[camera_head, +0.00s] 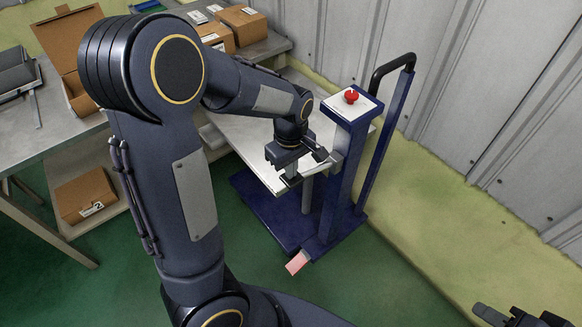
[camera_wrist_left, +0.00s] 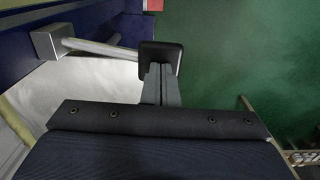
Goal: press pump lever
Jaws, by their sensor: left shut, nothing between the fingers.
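The pump lever (camera_head: 318,169) is a grey bar that sticks out from a block on the side of the dark blue lift column (camera_head: 341,185). It also shows in the left wrist view (camera_wrist_left: 100,48), running from a grey block toward my fingertips. My left gripper (camera_head: 291,180) is shut and empty, at the free end of the lever. My right gripper (camera_head: 520,314) shows partly at the bottom right corner, far from the lever.
A red button (camera_head: 351,97) sits on the column's white top. A pink pedal (camera_head: 298,262) is low at the front of the blue base. A white platform (camera_head: 240,140) lies behind the left gripper. Cardboard boxes (camera_head: 240,22) stand on a table; a corrugated wall (camera_head: 480,90) is at right.

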